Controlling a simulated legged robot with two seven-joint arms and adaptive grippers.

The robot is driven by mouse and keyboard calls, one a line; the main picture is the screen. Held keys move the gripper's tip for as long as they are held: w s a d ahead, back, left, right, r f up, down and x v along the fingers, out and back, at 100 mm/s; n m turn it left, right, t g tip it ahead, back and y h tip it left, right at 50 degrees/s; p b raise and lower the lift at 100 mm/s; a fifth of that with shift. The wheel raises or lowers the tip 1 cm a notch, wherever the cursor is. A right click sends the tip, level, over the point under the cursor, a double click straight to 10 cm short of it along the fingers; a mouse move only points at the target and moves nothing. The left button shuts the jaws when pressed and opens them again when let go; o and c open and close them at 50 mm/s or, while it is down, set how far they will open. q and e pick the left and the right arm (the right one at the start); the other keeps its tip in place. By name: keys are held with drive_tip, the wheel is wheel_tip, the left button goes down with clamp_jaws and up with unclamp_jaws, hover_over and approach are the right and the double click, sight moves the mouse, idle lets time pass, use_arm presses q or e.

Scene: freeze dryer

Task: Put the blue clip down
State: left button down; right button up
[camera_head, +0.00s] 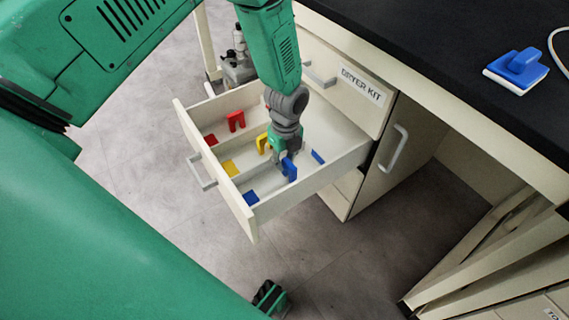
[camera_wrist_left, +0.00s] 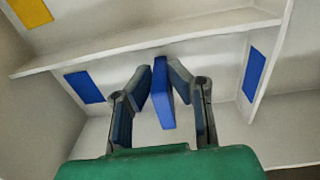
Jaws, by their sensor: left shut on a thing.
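The blue clip (camera_head: 289,169) is held upright over the blue-marked compartment of the open drawer (camera_head: 309,188). My left gripper (camera_head: 281,158) reaches down into the drawer from above and is shut on it. In the left wrist view the blue clip (camera_wrist_left: 162,92) stands between the two fingertips of my left gripper (camera_wrist_left: 160,82). Whether the clip touches the drawer floor is not clear. A blue patch (camera_wrist_left: 84,87) lies on the left and another blue patch (camera_wrist_left: 254,75) on the right of the clip.
A red clip (camera_head: 236,121) and a yellow clip (camera_head: 262,144) stand in the other compartments, behind low dividers. The drawer's walls surround the gripper. A black counter (camera_head: 440,60) with a blue-and-white object (camera_head: 517,69) is at the right.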

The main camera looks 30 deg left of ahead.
use_arm(q)
drive_tip(key=shift+d+r, duration=0.2)
drive_tip(key=shift+d, duration=0.1)
drive_tip(key=shift+d+f, duration=0.1)
drive_tip(key=shift+f, duration=0.1)
drive_tip(key=c, duration=1.6)
unclamp_jaws()
drive_tip(key=shift+o, duration=0.3)
drive_tip(key=shift+a+f, duration=0.1)
drive_tip(key=shift+a, duration=0.2)
use_arm(e)
drive_tip(key=shift+d, duration=0.1)
use_arm(q)
drive_tip(key=shift+r, duration=0.4)
drive_tip(key=r+p, duration=0.1)
drive_tip(key=r, duration=0.2)
drive_tip(key=r+p, duration=0.2)
drive_tip(key=r, duration=0.2)
drive_tip(key=r+p, duration=0.2)
drive_tip(key=r, duration=0.1)
drive_tip(key=shift+w+r, duration=0.3)
drive_tip(key=shift+r, duration=0.1)
drive_tip(key=shift+d+r+p, duration=0.1)
drive_tip(key=shift+r+p, duration=0.2)
drive_tip(key=shift+r, duration=0.15)
use_arm(e)
drive_tip(key=shift+d+r, duration=0.1)
drive_tip(key=shift+r, duration=2.55)
